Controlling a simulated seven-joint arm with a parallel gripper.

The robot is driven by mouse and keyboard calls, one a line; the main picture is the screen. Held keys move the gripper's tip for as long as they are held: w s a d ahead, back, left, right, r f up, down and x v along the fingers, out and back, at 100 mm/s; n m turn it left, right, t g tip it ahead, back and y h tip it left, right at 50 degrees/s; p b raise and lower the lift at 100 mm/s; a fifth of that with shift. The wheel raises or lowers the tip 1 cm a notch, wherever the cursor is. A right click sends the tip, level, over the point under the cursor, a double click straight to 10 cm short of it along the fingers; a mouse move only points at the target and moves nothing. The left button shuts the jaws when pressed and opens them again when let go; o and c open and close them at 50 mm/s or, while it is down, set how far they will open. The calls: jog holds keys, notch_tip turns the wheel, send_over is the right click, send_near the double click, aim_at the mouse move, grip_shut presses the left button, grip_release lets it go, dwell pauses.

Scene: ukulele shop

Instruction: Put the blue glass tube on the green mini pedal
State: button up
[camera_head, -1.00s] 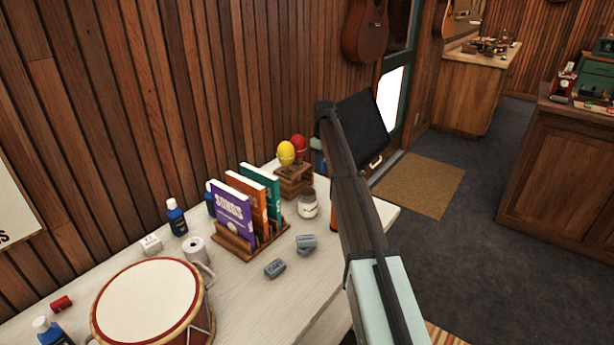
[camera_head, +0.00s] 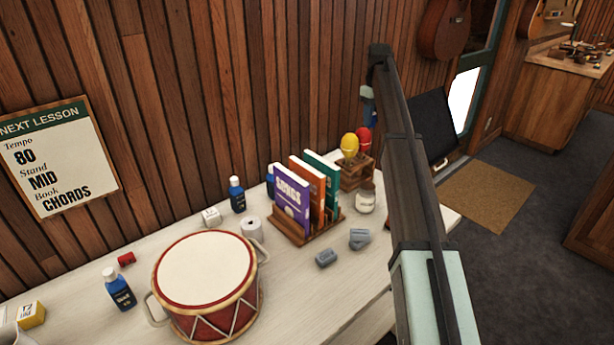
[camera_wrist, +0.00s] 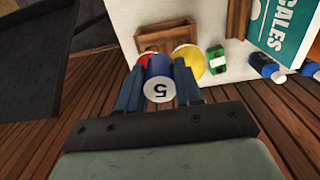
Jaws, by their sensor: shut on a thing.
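The blue glass tube (camera_wrist: 158,68) is between the fingers of my gripper (camera_wrist: 158,92) in the wrist view. Its pale round end, marked with a 5, faces the camera. My gripper is shut on it, in the air. In the head view my gripper (camera_head: 368,108) shows partly beside my arm, above the yellow and red shakers; the tube cannot be told clearly there. A small green block with a white patch (camera_wrist: 216,58) lies on the table by the shakers in the wrist view. I cannot tell whether it is the green mini pedal. It is hidden in the head view.
A wooden holder (camera_head: 356,178) bears the yellow shaker (camera_head: 349,145) and red shaker. Beside it stand a book rack (camera_head: 322,234) with songbooks, a jar (camera_head: 366,200) and two grey pieces. A drum (camera_head: 205,270) and blue bottles (camera_head: 119,290) are left. The table front has room.

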jog(key=a+n, duration=0.1)
jog(key=a, duration=2)
jog(key=shift+s+a+f, duration=0.1)
jog(key=shift+f, duration=3.4)
jog(key=shift+s+a+f, duration=0.1)
jog(key=shift+s+f, duration=0.05)
jog(key=shift+f, duration=3.35)
jog(key=shift+s+a+f, duration=0.1)
jog(key=shift+f, duration=3.4)
jog(key=shift+f, duration=0.6)
jog(key=o, duration=1)
jog(key=shift+r, duration=0.1)
notch_tip(320, 180, up, 13)
